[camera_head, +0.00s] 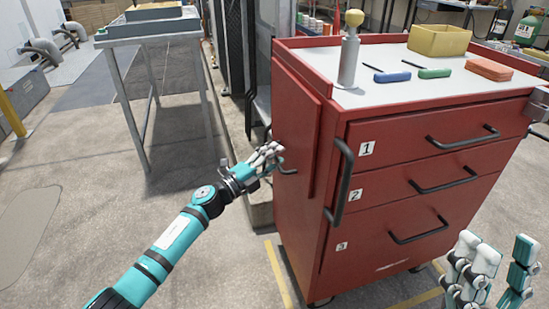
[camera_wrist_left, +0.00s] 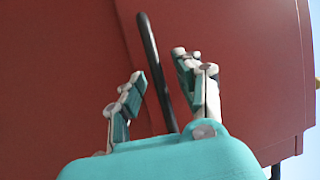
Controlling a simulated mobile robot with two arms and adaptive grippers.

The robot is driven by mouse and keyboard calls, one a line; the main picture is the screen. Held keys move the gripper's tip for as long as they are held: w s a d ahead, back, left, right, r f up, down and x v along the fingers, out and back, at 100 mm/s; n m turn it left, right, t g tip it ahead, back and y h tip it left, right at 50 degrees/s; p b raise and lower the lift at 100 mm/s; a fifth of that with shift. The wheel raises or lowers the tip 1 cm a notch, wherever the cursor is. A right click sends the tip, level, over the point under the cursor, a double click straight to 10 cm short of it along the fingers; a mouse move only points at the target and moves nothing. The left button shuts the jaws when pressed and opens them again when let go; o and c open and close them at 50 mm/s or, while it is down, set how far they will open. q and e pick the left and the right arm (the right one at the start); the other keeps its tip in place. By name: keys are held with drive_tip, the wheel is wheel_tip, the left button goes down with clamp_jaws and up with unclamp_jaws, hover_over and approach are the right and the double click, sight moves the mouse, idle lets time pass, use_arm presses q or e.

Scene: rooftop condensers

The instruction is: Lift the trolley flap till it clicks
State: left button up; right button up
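The red trolley (camera_head: 400,170) stands right of the middle in the head view. Its flap (camera_head: 297,125) hangs down flat along the left side. My left gripper (camera_head: 270,158) is at the lower part of this side, beside a curved handle (camera_head: 285,169). In the left wrist view a dark bar (camera_wrist_left: 155,65) runs between the fingers of my left gripper (camera_wrist_left: 163,95), which are apart; whether they touch it I cannot tell. The red panel (camera_wrist_left: 70,70) fills the background there. My right gripper (camera_head: 500,270) is open and empty at the lower right, apart from the trolley.
The trolley top holds a yellow-knobbed post (camera_head: 350,50), a yellow bin (camera_head: 439,40), a blue tool (camera_head: 391,76), a green tool (camera_head: 433,72) and an orange block (camera_head: 489,69). A grey table (camera_head: 150,28) stands at the back left.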

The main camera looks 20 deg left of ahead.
use_arm(q)
clamp_jaws()
idle(0.4)
